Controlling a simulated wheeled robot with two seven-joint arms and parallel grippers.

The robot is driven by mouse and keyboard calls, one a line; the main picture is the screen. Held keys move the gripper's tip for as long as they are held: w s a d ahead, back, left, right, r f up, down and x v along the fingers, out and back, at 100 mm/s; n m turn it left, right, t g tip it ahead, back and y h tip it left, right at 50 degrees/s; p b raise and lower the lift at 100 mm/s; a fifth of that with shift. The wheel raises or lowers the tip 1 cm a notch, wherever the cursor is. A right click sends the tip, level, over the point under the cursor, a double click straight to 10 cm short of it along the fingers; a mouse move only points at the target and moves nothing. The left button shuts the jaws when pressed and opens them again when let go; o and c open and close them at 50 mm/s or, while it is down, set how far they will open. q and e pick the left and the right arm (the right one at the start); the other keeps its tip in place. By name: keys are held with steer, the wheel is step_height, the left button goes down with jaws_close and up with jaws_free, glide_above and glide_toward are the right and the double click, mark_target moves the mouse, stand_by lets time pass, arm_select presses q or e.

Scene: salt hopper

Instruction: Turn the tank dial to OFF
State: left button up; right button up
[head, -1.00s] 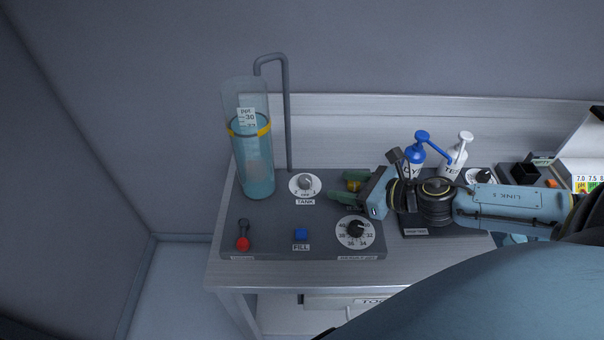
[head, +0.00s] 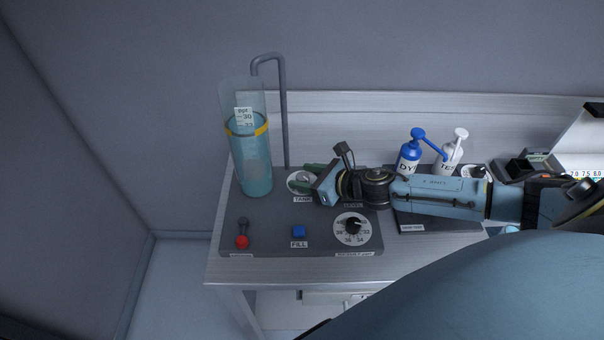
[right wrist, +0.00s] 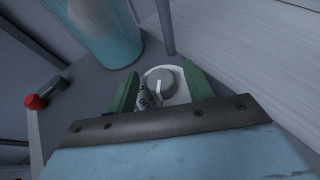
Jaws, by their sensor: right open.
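The tank dial (head: 296,182) is a grey knob on a white round plate, above the TANK label (head: 303,199). My right gripper (head: 309,178) is at the dial, its green fingers partly covering the plate. In the right wrist view the tank dial (right wrist: 162,82) sits between the two open green fingers (right wrist: 160,92), with the knob's white pointer line visible. I cannot tell whether the fingers touch the knob. My left gripper is not in view.
A clear cylinder (head: 254,165) of blue liquid stands left of the dial, with a grey pipe (head: 284,120) behind. A red-tipped lever (head: 242,241), blue FILL button (head: 299,231) and black numbered dial (head: 352,226) lie in front. Blue (head: 408,157) and white bottles (head: 449,157) stand right.

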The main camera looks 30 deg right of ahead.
steer(key=shift+w+a+f, duration=0.25)
steer(key=shift+w, duration=0.3)
steer(key=shift+c, duration=0.4)
steer(key=c, duration=0.9)
steer(key=shift+o, duration=0.2)
